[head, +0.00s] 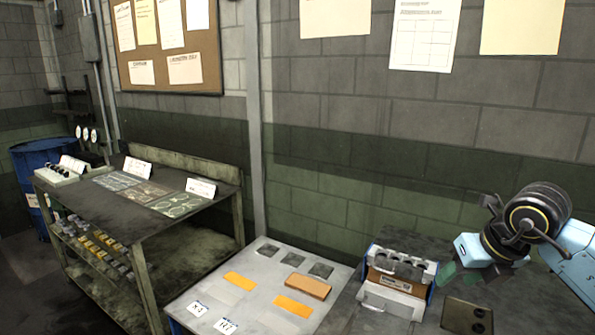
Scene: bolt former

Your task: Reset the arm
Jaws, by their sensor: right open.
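My right arm comes in from the right edge. My right gripper (459,275) hangs open and tilted downward at the right, with dark fingers just right of a box-like fixture. No thing shows between its fingers, though they are small and dark against the table. The fixture (397,268) has a grey top with several round recesses, blue sides and a white front, and stands on the dark table. My left arm and gripper are not in view.
Left of the fixture is a pale panel (240,297) with dark square recesses, orange patches, and an orange-brown block (308,286). A dark plate (466,317) lies near the front right. A metal workbench (160,212) and a blue barrel (40,165) stand at left. A brick wall is behind.

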